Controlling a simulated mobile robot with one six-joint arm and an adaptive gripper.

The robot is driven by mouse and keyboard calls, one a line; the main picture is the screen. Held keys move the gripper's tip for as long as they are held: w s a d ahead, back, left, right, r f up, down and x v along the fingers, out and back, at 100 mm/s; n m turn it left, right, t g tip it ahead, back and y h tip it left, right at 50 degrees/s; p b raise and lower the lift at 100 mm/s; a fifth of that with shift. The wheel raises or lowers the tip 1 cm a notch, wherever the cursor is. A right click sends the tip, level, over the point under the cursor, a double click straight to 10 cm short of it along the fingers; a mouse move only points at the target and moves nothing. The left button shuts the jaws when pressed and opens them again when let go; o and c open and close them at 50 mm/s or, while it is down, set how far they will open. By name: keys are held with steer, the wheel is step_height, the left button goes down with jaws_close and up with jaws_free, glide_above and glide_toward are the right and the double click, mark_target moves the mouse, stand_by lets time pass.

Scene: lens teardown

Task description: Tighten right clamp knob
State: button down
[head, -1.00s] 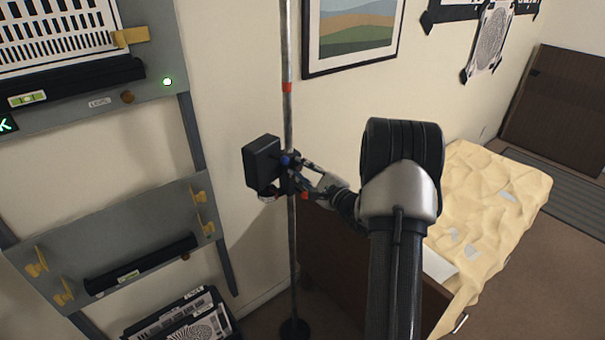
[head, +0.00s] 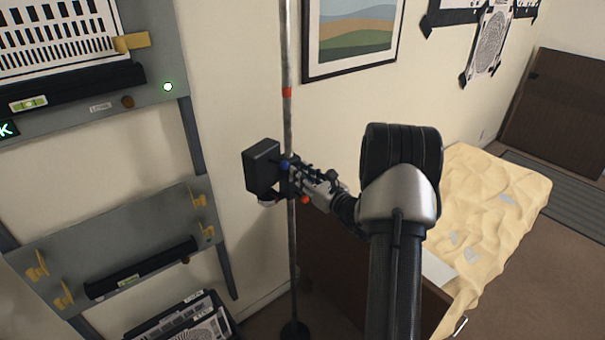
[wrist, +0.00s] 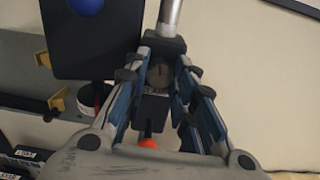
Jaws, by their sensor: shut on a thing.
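A black box-shaped device (head: 262,166) is clamped to the upright metal pole (head: 289,120). A blue knob (head: 285,163) shows at the clamp, and an orange-red knob (head: 305,199) sits lower, below the gripper. My gripper (head: 293,178) reaches the clamp from the right. In the wrist view the fingers (wrist: 160,75) are closed in on a dark round clamp knob (wrist: 160,72) in front of the pole. The fingers hide the knob's sides. The blue knob (wrist: 87,6) and orange knob (wrist: 148,143) lie outside the grip.
A grey wall rack (head: 100,250) with yellow holders stands left of the pole. A framed picture (head: 350,35) hangs behind.

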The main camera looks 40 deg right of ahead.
steer(key=shift+m+p, duration=0.3)
steer(key=shift+m, duration=0.8)
steer(key=c, duration=2.4)
jaws_free()
steer(key=c, duration=1.3)
jaws_free()
steer(key=shift+c, duration=0.2)
steer(key=s, duration=1.2)
steer(key=shift+d, duration=0.2)
